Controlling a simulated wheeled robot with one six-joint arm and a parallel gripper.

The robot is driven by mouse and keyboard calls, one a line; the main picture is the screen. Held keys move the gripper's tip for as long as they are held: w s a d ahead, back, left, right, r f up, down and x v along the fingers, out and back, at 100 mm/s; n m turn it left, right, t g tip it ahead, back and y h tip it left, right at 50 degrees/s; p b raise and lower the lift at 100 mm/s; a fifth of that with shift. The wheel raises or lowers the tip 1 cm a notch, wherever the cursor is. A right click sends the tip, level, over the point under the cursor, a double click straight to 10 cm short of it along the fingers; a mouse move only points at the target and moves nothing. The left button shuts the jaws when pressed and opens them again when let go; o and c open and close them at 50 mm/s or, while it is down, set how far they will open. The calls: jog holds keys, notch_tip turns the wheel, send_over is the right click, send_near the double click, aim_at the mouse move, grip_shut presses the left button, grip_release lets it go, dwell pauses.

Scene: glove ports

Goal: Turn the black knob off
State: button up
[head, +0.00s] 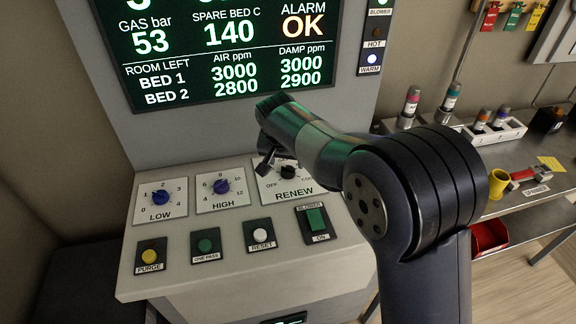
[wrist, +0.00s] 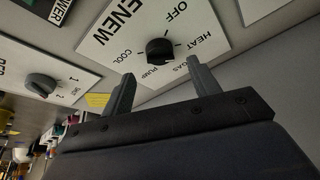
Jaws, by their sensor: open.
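The black knob (head: 288,172) sits on the white RENEW plate (head: 270,186) of the sloped console, partly hidden by my gripper in the head view. In the wrist view the black knob (wrist: 160,52) shows whole, ringed by the labels OFF, HEAT, GAS, PUMP and COOL. I cannot tell surely which label it points at. My gripper (wrist: 160,69) is open and empty, with its two fingers to either side of the knob's line and the knob just beyond the tips. In the head view my gripper (head: 266,158) hangs close over the plate; contact is not visible.
Blue LOW (head: 159,197) and HIGH (head: 221,187) knobs stand to the left. Below are purge (head: 149,257), one pass (head: 205,246) and reset (head: 260,236) buttons and a green blower switch (head: 317,219). A display (head: 220,60) rises behind. Another dark knob (wrist: 41,85) is at the wrist view's left.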

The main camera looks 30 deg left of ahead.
aim_at(288, 169)
jog(key=x, duration=0.5)
jog(key=shift+f+p, duration=0.1)
jog(key=shift+p, duration=0.25)
jog(key=c, duration=1)
